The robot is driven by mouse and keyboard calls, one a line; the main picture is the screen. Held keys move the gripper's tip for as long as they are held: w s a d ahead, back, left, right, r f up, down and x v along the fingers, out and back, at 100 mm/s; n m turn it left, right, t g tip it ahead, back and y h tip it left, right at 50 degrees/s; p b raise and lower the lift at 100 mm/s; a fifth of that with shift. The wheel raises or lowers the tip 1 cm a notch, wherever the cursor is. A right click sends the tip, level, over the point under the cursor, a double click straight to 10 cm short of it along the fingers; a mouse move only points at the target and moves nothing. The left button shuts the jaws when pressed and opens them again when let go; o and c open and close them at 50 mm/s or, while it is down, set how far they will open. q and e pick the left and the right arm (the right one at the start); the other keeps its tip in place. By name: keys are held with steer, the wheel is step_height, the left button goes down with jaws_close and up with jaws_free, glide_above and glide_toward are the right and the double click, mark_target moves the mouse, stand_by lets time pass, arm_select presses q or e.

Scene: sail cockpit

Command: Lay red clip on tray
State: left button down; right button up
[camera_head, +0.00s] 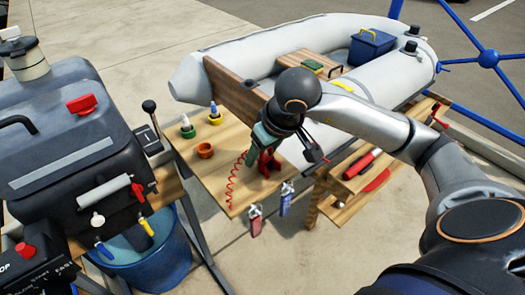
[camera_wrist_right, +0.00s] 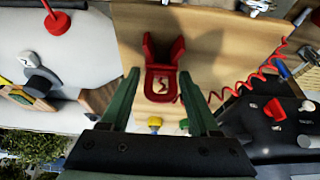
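A red forked clip-like piece (camera_head: 267,163) is at the wooden tabletop (camera_head: 215,165), below my right gripper (camera_head: 290,150). The right wrist view shows this red clip (camera_wrist_right: 163,82) with two prongs and a flat marked end. My right gripper (camera_wrist_right: 160,75) is open, its two green fingers apart with the clip showing between and beyond their tips. I cannot tell whether they touch it. A red coiled cord (camera_head: 232,185) lies beside the clip. A shallow wooden tray-like surface (camera_head: 345,187) stands right of the tabletop, partly hidden by my arm. My left gripper is not in view.
Small pots (camera_head: 205,150) and a green-based item (camera_head: 187,130) stand on the tabletop's left part. Tags (camera_head: 286,198) hang from its front edge. A red-handled tool (camera_head: 358,164) lies on the right-hand wood. A grey inflatable boat (camera_head: 245,55) is behind; a dark engine (camera_head: 70,140) is left.

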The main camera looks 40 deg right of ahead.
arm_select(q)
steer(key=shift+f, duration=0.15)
arm_select(e)
steer(key=shift+o, duration=0.3)
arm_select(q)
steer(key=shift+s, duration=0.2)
arm_select(e)
steer(key=shift+r, duration=0.15)
steer(key=p+v, duration=0.1)
steer(key=v, duration=0.1)
steer(key=shift+r, duration=0.4)
arm_select(q)
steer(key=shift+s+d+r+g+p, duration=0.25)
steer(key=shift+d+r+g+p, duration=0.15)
steer(key=shift+p, duration=0.45)
arm_select(e)
steer(key=v, duration=0.9)
steer(key=shift+s, duration=0.15)
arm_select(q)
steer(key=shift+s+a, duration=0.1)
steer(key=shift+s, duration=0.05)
